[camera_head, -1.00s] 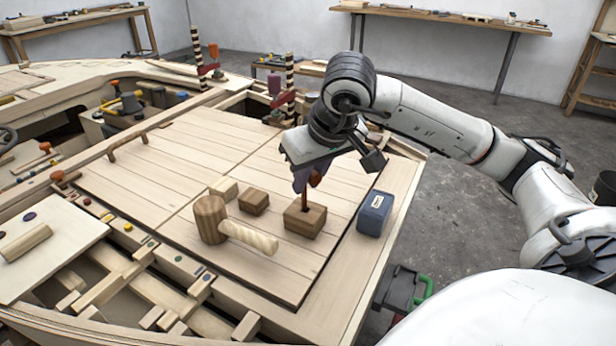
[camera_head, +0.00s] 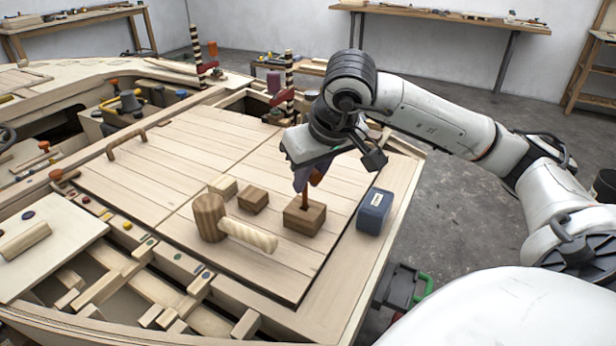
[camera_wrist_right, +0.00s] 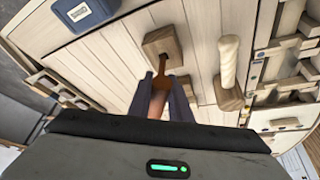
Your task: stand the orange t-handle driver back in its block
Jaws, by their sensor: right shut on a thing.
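My right gripper (camera_head: 308,182) is shut on the orange t-handle driver (camera_head: 304,198) above the wooden block (camera_head: 304,221). The driver's shaft points down and its lower end meets the middle of the block's top. I cannot tell how deep it sits in the hole. In the right wrist view, the gripper's fingers (camera_wrist_right: 162,98) close around the driver's handle (camera_wrist_right: 157,105), and the shaft reaches the block (camera_wrist_right: 161,41). The fingers hide part of the handle. My left gripper is not in view.
A mallet (camera_head: 209,218) lies left of the block, with a small wooden block (camera_head: 254,201) behind it. A blue box (camera_head: 374,212) stands just right of the driver's block. Striped posts (camera_head: 289,70) rise behind. The left planks of the hatch are mostly clear.

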